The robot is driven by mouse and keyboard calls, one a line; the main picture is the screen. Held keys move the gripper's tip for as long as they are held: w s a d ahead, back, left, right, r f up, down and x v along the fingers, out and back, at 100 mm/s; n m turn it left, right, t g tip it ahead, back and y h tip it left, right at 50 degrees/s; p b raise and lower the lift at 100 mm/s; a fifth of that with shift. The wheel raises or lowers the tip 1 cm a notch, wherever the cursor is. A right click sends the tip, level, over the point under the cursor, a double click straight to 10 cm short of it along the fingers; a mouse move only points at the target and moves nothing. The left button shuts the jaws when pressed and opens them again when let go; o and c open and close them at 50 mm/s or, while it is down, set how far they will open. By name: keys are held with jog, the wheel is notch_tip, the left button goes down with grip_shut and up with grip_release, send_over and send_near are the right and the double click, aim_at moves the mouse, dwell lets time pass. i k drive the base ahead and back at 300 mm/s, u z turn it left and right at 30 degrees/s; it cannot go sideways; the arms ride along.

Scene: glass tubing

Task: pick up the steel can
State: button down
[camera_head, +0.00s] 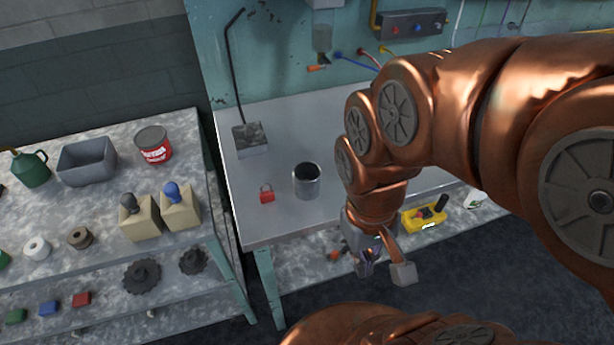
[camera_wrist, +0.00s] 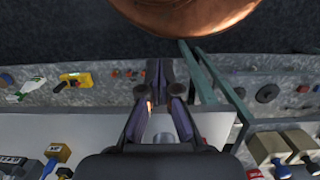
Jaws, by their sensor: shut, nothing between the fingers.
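The steel can (camera_head: 307,181) is an open-topped grey cylinder. It stands upright on the pale workbench (camera_head: 300,120), right of a red padlock (camera_head: 267,194). My gripper (camera_head: 367,268) is in front of the bench edge, to the right of the can and apart from it. In the wrist view my gripper (camera_wrist: 160,75) has its fingertips together with nothing held. A small grey rounded shape shows low between the finger links there; it is mostly hidden, and I cannot tell if it is the can.
A block with a bent black rod (camera_head: 250,138) stands behind the padlock. A side shelf (camera_head: 100,225) at left holds a red tin (camera_head: 153,145), a grey bin (camera_head: 87,160) and two beige blocks. A yellow tool (camera_head: 424,218) lies on the bench's lower shelf.

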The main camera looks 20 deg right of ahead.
aim_at(307, 175)
jog(key=u, duration=0.25)
jog(key=k, duration=0.95)
jog(key=u, duration=0.45)
jog(key=i, duration=0.45)
jog(key=u, duration=0.05)
